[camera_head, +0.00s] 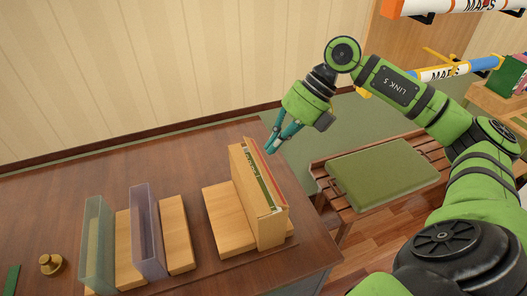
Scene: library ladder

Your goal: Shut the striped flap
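A wooden box (252,204) stands upright on the desk, with its narrow top open and green and pale contents showing inside. A thin red-and-pale strip (267,178) runs along the box's right upper edge. It may be the striped flap seen nearly edge-on; I cannot make out clear stripes or its hinge. My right gripper (271,149) hangs just above the far end of the box, to the right, with its teal fingers pointing down. The fingers converge and look shut, with nothing seen between them. Contact with the box is not clear. My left gripper is out of view.
Wooden blocks (177,234) and translucent panels (147,231) stand left on the desk (70,202), near a brass weight (51,264). A slatted bench (325,179) with a green cushion (384,174) stands right of the desk. Labelled tubes (450,72) are on the wall at upper right.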

